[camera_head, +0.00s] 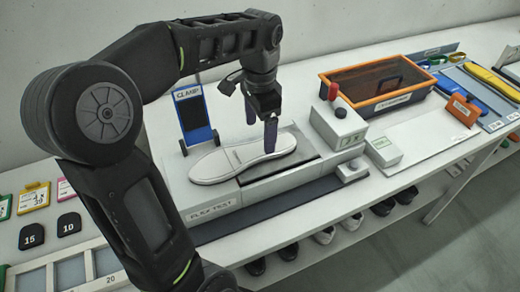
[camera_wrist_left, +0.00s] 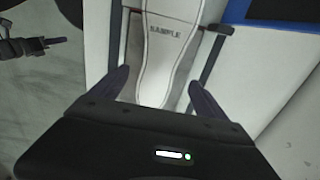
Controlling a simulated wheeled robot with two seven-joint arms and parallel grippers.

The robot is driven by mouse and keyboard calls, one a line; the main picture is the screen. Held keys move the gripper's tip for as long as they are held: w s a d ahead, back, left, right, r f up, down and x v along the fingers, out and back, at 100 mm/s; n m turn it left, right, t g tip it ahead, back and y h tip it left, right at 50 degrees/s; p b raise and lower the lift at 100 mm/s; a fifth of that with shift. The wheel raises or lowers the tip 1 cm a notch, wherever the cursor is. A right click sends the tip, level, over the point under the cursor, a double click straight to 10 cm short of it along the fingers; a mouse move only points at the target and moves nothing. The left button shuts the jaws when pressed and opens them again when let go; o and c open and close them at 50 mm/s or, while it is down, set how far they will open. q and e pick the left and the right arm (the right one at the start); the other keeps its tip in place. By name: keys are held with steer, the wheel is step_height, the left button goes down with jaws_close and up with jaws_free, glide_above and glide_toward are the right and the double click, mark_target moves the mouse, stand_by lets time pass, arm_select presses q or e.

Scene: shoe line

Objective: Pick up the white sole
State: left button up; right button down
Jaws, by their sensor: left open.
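The white sole (camera_head: 243,157) lies flat on the grey flex test station (camera_head: 232,192) in the head view. It also shows in the left wrist view (camera_wrist_left: 168,62), with "SAMPLE" lettering on it and its narrow part running toward the gripper. My left gripper (camera_head: 261,131) is above the sole, near its right end in the head view, with fingers pointing down. In the left wrist view its two fingers (camera_wrist_left: 158,92) are spread apart, one on each side of the sole. The gripper is open and holds nothing. I cannot tell the exact height of the fingertips over the sole.
A blue "CLAMP" panel (camera_head: 193,117) stands behind the sole. A grey box with a red knob (camera_head: 338,125) stands to its right. An orange-rimmed bin (camera_head: 376,86) is farther right. Several dark and white shoes (camera_head: 324,236) sit on the lower shelf.

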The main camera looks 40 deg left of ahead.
mark_target(260, 148)
arm_select(q)
step_height(260, 148, down, 5)
steer(key=shift+f+p, duration=0.1)
steer(key=shift+p, duration=0.35)
steer(key=shift+c, duration=0.6)
steer(key=c, duration=1.6)
steer(key=shift+r, duration=0.2)
step_height(260, 148, up, 10)
steer(key=shift+f, duration=0.15)
